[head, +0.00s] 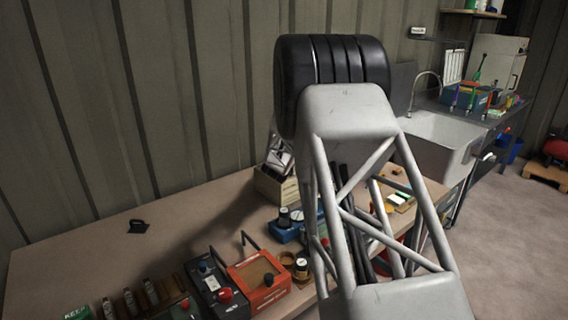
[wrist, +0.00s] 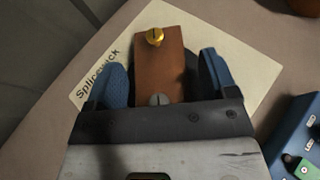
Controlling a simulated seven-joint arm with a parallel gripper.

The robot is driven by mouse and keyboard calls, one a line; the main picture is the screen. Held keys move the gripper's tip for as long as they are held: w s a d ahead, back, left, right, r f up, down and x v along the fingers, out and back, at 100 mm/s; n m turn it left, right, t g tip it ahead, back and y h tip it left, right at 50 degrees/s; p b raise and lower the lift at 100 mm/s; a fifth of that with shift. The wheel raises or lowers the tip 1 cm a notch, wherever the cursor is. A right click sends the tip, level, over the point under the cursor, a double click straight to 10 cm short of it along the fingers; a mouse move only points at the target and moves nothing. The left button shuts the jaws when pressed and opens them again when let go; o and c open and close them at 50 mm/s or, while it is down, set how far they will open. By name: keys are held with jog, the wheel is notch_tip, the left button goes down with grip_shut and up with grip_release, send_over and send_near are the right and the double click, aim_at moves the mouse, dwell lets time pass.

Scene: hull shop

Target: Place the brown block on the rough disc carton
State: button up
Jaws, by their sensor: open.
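The brown block (wrist: 160,75) shows in the wrist view with a brass knob near its far end and a grey screw head near its near end.
An orange box (head: 258,281), a dark box with a red knob (head: 219,285) and a blue device (head: 286,232) crowd the front of the bench. A small black item (head: 138,226) lies to the left. The bench around that item is clear. A sink (head: 437,141) stands at right.

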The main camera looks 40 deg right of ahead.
jog(key=shift+r, duration=0.15)
jog(key=shift+v, duration=6)
